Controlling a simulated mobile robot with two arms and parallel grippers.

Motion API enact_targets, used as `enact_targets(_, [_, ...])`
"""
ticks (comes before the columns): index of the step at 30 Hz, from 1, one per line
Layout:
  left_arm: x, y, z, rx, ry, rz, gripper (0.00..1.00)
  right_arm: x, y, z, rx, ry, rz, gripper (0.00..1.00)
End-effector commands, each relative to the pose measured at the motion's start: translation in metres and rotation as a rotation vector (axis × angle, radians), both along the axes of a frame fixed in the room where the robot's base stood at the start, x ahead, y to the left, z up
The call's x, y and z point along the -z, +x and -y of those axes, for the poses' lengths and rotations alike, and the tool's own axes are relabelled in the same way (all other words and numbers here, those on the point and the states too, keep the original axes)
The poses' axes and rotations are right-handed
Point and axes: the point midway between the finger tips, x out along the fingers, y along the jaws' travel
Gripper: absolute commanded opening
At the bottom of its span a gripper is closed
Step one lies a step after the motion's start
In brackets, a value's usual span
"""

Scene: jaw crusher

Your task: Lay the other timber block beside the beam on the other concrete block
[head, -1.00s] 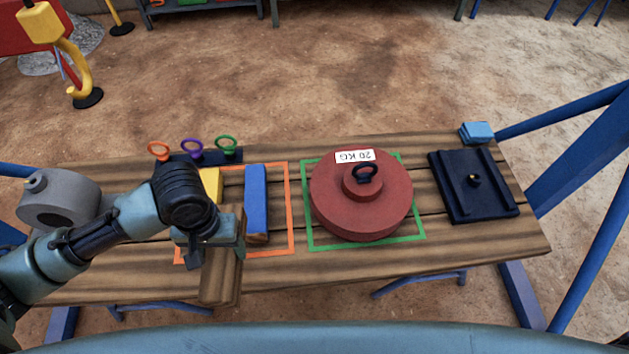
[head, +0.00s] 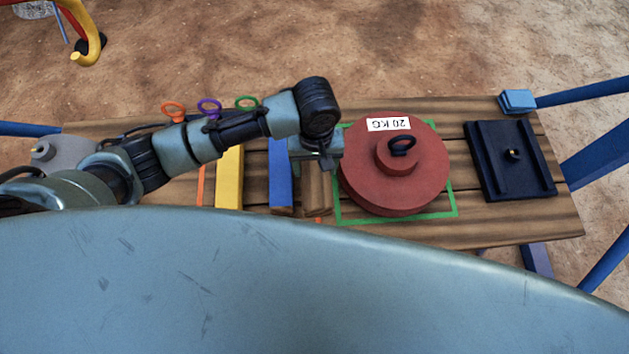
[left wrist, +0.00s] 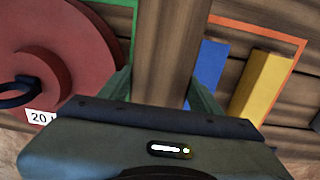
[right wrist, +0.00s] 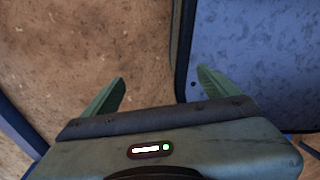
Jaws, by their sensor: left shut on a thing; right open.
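My left gripper (head: 317,158) is shut on a brown timber block (head: 317,192). The block is held lengthwise between the blue bar and the red weight; whether it touches the table I cannot tell. In the left wrist view the timber block (left wrist: 165,45) runs between the fingers. My right gripper (right wrist: 160,90) is open and empty, with bare ground and a blue-grey panel (right wrist: 255,60) below it. It is not in the head view. I cannot make out a concrete block or the beam in any view.
On the wooden table (head: 470,225) lie a yellow bar (head: 230,180), a blue bar (head: 280,185), a red 20 KG weight (head: 420,175) and a dark plate (head: 510,160). A light-blue block (head: 517,100) is at the back right. The weight is close right of the timber.

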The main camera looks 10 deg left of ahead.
Motion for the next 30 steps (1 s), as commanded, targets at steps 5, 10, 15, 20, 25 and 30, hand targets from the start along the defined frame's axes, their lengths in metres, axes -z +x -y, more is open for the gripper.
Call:
enact_targets(5, [0.037,0.000,0.000,0.001,0.000,0.001,0.00,0.005,0.009,-0.009,0.002,0.011,0.013,0.89])
enact_targets(10, [0.050,0.001,0.001,0.002,-0.001,0.002,0.00,0.006,0.011,-0.017,0.002,0.020,0.017,0.89])
enact_targets(15, [0.071,0.000,0.000,0.001,-0.001,0.001,0.00,0.010,0.011,-0.017,0.000,0.020,0.017,0.89])
enact_targets(20, [0.090,0.000,0.001,0.002,-0.001,0.002,0.00,0.013,0.011,-0.014,0.000,0.017,0.017,0.89])
enact_targets(25, [0.092,0.001,0.001,0.002,-0.003,0.004,0.00,0.012,0.011,-0.010,-0.002,0.013,0.017,0.89])
enact_targets(30, [0.093,0.000,0.001,0.002,-0.002,0.003,0.00,0.012,0.011,-0.008,-0.002,0.010,0.016,0.89])
